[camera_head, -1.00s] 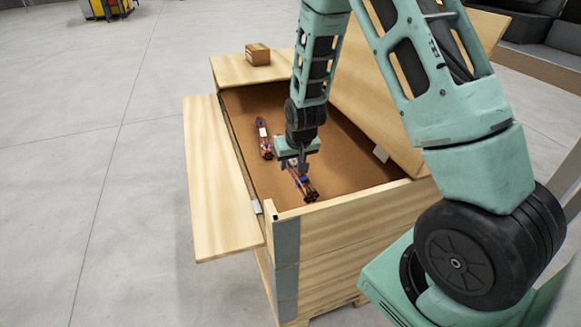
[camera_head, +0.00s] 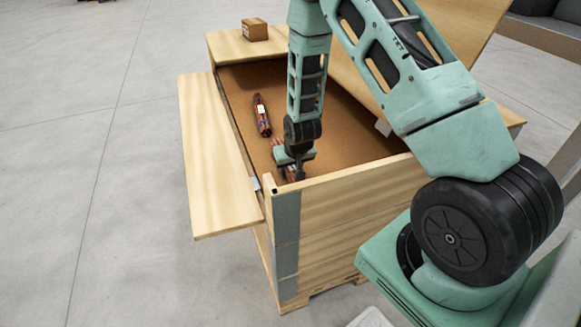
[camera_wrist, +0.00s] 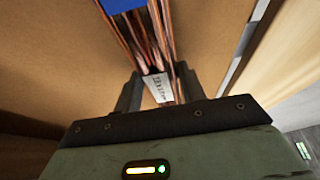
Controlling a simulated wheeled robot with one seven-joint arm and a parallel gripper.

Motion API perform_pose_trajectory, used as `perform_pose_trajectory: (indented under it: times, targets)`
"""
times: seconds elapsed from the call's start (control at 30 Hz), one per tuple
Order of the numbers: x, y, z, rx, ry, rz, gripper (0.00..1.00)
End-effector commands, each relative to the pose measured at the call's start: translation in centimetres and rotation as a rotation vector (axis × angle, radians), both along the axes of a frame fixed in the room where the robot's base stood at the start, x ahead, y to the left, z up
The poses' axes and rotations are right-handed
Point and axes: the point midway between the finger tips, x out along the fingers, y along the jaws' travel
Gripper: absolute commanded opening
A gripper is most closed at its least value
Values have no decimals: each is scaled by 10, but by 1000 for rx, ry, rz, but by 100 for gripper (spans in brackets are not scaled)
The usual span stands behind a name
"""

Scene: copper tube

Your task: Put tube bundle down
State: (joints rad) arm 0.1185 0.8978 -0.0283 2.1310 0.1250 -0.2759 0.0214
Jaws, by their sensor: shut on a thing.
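My gripper (camera_head: 294,168) is low inside the wooden crate (camera_head: 345,204), near its front wall. It is shut on a copper tube bundle, whose ends show beside the fingers in the head view. In the wrist view the held tube bundle (camera_wrist: 152,40) runs up between the two dark fingers (camera_wrist: 155,90), with a white label and a blue band. My gripper hides much of it in the head view, and I cannot tell whether it touches the crate's floor. A second tube bundle (camera_head: 262,118) with a white label lies on the brown floor near the crate's left side.
A wooden flap (camera_head: 215,160) hangs out along the crate's left side, and a raised lid panel (camera_head: 450,40) stands at the right. A small cardboard box (camera_head: 254,30) sits on the crate's far ledge. The brown floor (camera_head: 345,125) to the right is clear.

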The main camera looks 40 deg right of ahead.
Motion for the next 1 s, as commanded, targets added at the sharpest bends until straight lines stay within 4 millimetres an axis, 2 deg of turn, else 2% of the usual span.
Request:
perform_pose_trajectory:
  times: [0.33, 0.37, 0.4, 0.43, 0.77, 0.87, 1.0]
  targets:
    - [1, 0, -3, 0, -4, 0, 0]
    - [1, 0, -2, -1, -2, 0, 48]
    - [1, 0, -2, -1, -2, 0, 59]
    - [1, 0, -2, -1, -2, 0, 62]
    - [1, 0, 3, -1, -2, 0, 62]
    - [-3, 1, 13, 0, -3, 0, 62]
    - [-12, 4, 38, 0, -5, 0, 62]
